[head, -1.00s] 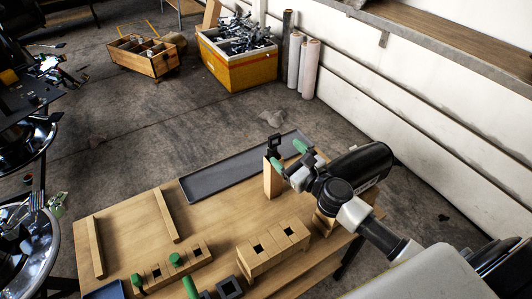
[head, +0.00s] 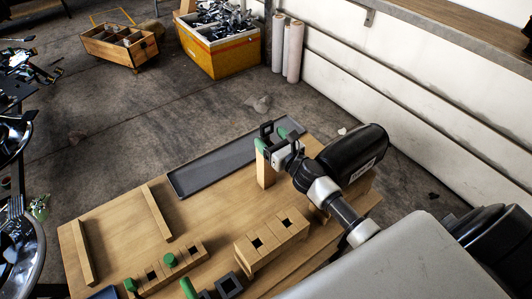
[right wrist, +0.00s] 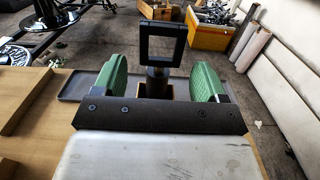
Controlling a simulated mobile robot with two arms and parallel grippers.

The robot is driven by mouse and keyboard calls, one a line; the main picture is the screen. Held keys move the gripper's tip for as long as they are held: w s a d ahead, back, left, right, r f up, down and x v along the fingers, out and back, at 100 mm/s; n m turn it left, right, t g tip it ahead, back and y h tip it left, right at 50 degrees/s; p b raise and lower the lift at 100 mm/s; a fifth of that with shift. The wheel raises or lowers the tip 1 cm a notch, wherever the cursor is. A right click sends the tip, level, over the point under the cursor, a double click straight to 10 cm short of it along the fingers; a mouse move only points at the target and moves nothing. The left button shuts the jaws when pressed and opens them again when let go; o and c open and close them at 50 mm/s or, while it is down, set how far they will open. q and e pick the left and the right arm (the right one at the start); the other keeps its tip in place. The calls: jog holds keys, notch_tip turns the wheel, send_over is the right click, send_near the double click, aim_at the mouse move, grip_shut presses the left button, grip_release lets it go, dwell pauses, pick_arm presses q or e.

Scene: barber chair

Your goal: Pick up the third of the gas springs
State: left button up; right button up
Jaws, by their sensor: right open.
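A dark gas spring with a square black frame on top (head: 266,126) stands upright at an upright wooden block (head: 266,173) on the bench. In the right wrist view its dark cylinder (right wrist: 157,78) shows between my green fingers, with the frame above. My right gripper (head: 276,143) is open around the top of the spring. In the wrist view the fingers (right wrist: 160,82) are apart, with a gap visible on each side of the cylinder. Its lower end is hidden by the gripper and block. My left gripper is not in view.
The wooden bench (head: 115,230) carries a long grey tray (head: 205,180), a block with square holes (head: 270,240) and a rack with green-topped pieces (head: 170,260). A yellow bin (head: 215,60) and wooden crate (head: 110,45) stand on the floor. The left bench area is mostly clear.

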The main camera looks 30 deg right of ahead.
jog(key=w, duration=0.4)
jog(key=shift+w+a, duration=0.25)
jog(key=shift+a, duration=0.1)
jog(key=shift+s, duration=0.1)
jog(key=shift+c, duration=0.3)
jog(key=shift+r, duration=0.1)
grip_shut()
